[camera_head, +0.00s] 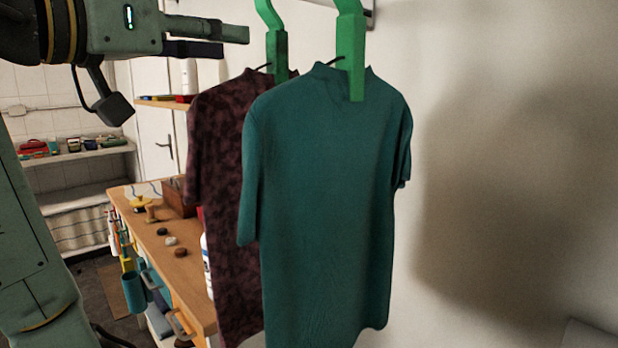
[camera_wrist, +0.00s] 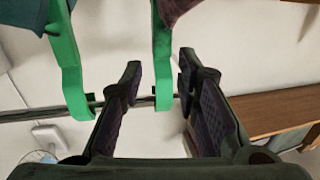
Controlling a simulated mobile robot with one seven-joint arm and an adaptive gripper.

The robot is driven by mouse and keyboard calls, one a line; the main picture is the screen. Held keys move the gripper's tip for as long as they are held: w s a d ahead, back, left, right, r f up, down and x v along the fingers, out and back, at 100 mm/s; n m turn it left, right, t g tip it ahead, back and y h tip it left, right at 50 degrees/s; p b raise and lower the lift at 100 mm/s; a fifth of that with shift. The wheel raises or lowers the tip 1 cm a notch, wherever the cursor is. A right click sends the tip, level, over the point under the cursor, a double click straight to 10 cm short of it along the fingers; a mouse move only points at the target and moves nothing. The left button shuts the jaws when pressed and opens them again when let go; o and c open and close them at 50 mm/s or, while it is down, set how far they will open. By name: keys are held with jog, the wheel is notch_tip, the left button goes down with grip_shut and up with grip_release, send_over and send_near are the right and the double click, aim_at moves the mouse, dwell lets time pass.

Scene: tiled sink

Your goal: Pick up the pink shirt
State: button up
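A dark maroon, pink-mottled shirt (camera_head: 222,190) hangs from a green hanger (camera_head: 276,52), partly hidden behind a teal shirt (camera_head: 325,200) on a second green hanger (camera_head: 350,45). I see no plainly pink shirt. My gripper (camera_head: 236,40) is at the upper left, beside the maroon shirt's hanger. In the wrist view my gripper (camera_wrist: 159,70) is open and empty. The maroon shirt's hanger (camera_wrist: 163,60) appears between its fingertips; I cannot tell contact. A bit of the maroon shirt (camera_wrist: 178,8) shows at the top, and the teal shirt's hanger (camera_wrist: 66,65) is left.
A dark rail (camera_wrist: 30,115) carries the hangers. A wooden counter (camera_head: 180,265) with small items stands behind the shirts at the left. A shelf (camera_head: 75,155) with items is farther back. The white wall (camera_head: 520,150) at the right is bare.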

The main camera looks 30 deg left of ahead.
aim_at(275, 44)
jog(key=shift+w+d+p, duration=0.2)
jog(key=shift+w+p, duration=0.5)
jog(key=shift+w, duration=1.05)
jog(key=shift+w+d+p, duration=0.2)
jog(key=shift+w+p, duration=0.45)
jog(key=shift+w, duration=1.1)
jog(key=shift+w+d+p, duration=0.2)
jog(key=shift+w+p, duration=0.5)
jog(key=shift+w, duration=1.05)
jog(key=shift+c, duration=0.3)
grip_shut()
